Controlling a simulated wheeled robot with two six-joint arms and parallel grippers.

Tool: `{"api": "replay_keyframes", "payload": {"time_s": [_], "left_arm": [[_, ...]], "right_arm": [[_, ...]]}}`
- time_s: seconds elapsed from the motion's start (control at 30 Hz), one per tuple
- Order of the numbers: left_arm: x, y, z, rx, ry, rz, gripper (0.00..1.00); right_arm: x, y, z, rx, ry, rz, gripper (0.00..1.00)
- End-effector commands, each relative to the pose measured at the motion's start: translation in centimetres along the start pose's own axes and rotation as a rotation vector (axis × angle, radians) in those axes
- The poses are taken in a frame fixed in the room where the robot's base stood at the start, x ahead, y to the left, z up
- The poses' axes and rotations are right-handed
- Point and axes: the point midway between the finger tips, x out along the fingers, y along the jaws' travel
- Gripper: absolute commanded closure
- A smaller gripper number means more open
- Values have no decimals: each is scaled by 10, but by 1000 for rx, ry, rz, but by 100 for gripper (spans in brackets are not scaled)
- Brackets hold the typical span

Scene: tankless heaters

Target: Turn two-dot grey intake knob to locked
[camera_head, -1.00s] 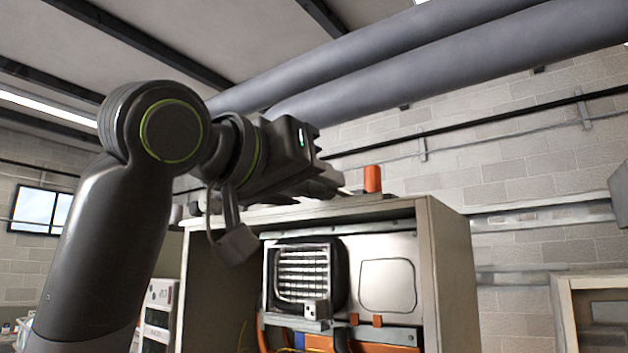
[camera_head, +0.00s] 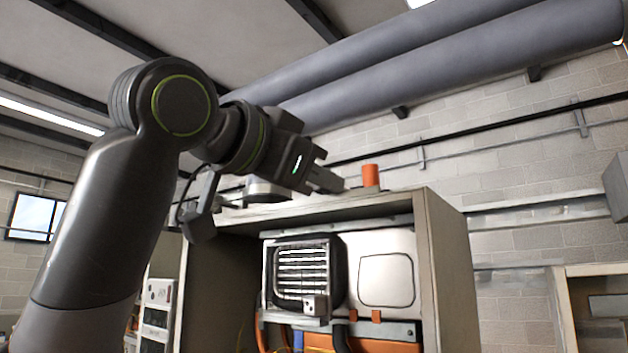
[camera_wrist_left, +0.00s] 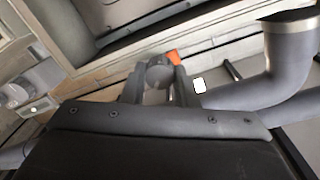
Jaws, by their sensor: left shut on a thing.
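My left gripper (camera_head: 328,180) is above the top of the open cabinet, beside an orange cylinder (camera_head: 370,176). In the left wrist view, the left gripper (camera_wrist_left: 160,78) has its two fingers on either side of a round grey knob (camera_wrist_left: 158,72) and is shut on it. The knob's dots and any lock marking cannot be made out. In the head view the fingers hide the held knob. Part of the orange piece (camera_wrist_left: 173,56) shows just behind the knob in the left wrist view. My right gripper is not in view.
The cabinet (camera_head: 447,260) holds a grilled unit (camera_head: 303,274), a pale panel (camera_head: 386,268) and orange pipes below. A pale grey round piece (camera_head: 267,191) sits on the cabinet top behind my gripper. Large grey pipes (camera_head: 450,75) run overhead.

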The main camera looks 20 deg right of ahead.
Motion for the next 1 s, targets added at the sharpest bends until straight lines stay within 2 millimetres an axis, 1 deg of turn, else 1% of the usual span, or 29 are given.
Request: {"api": "replay_keyframes", "payload": {"time_s": [0.2,0.5,0.8,1.0], "left_arm": [[-1,1,-1,207,-4,-4,96],[-1,2,-2,472,-14,-7,96],[0,2,-2,653,-21,-9,97],[0,3,-2,714,-24,-9,97]], "right_arm": [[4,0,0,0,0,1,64],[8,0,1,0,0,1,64],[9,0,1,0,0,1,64],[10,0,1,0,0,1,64]]}}
